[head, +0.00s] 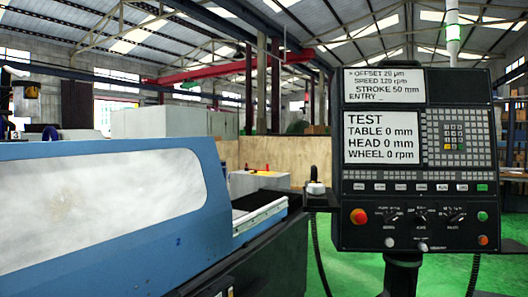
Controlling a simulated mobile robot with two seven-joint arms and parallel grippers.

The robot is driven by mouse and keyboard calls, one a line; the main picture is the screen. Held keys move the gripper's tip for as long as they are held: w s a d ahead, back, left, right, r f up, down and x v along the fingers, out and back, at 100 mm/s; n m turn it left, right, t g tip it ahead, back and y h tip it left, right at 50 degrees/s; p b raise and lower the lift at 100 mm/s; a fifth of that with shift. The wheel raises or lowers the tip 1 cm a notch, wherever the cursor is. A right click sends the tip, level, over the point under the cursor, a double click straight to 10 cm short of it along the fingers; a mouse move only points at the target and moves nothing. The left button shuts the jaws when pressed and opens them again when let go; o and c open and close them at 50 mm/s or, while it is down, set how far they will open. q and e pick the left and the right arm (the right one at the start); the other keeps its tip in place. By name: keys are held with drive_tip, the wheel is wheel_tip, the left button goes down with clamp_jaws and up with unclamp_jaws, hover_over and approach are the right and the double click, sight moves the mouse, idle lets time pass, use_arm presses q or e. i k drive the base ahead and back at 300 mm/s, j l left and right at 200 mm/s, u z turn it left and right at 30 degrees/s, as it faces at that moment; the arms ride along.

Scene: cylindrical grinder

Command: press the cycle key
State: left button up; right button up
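The black control panel (350,188) stands upright at the right on a post. Its upper screen (384,86) reads OFFSET 20 µm, SPEED 120 rpm, STROKE 50 mm, ENTRY. Its lower screen (382,137) reads TEST, TABLE 0 mm, HEAD 0 mm, WHEEL 0 rpm. A keypad (457,137) is right of the screens. A row of pale keys below ends in a green key (482,187). A round green button (482,216) sits lower right. Key labels are too small to read, so I cannot tell which is the cycle key. Neither gripper is in view.
A red mushroom button (358,216), several knobs (420,216) and an orange button (483,239) are on the lower panel. The blue grinder housing (207,178) with a pale window fills the left. A small joystick-like unit (316,186) sits beside the panel. Space before the panel looks clear.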

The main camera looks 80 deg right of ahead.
sight(480, 187)
drive_tip(key=z, duration=3.4)
